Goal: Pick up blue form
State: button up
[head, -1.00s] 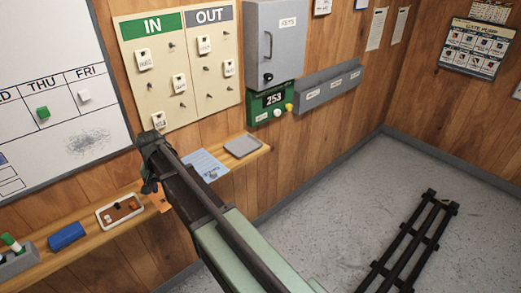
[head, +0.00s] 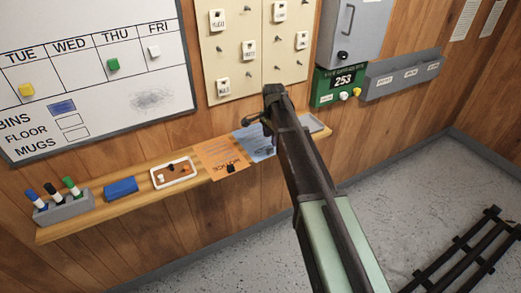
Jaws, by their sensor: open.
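The blue form (head: 256,146) is a pale blue printed sheet on the wooden shelf, between an orange form and a grey pad. My arm crosses in front of its right part, so some of it is hidden. My gripper (head: 258,117) is dark, open and empty. In the head view it appears just above the blue form's upper edge. I cannot tell its exact distance from the sheet, but no contact shows.
The orange form (head: 222,158) overhangs the shelf's front edge with a small black clip on it. The shelf (head: 100,212) also holds a tray (head: 173,174), a blue eraser (head: 120,187) and a marker holder (head: 64,207). A grey pad (head: 311,123) lies to the right.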

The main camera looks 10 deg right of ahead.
aim_at(272, 148)
notch_tip(272, 148, down, 6)
jog(key=b, duration=0.5)
jog(key=shift+s+f, duration=0.1)
jog(key=shift+s, duration=0.05)
jog(key=shift+r, duration=0.25)
grip_shut()
jog(key=shift+s+r+p, duration=0.15)
jog(key=shift+r+p, duration=0.35)
jog(key=shift+p, duration=0.1)
notch_tip(272, 148, up, 6)
jog(key=p, duration=0.6)
jog(key=shift+r, duration=0.25)
jog(key=s+d, duration=0.3)
jog(key=s, duration=0.6)
jog(key=s+d, duration=0.3)
jog(key=s, duration=0.6)
jog(key=shift+s+d+f, duration=0.25)
jog(key=shift+s, duration=0.1)
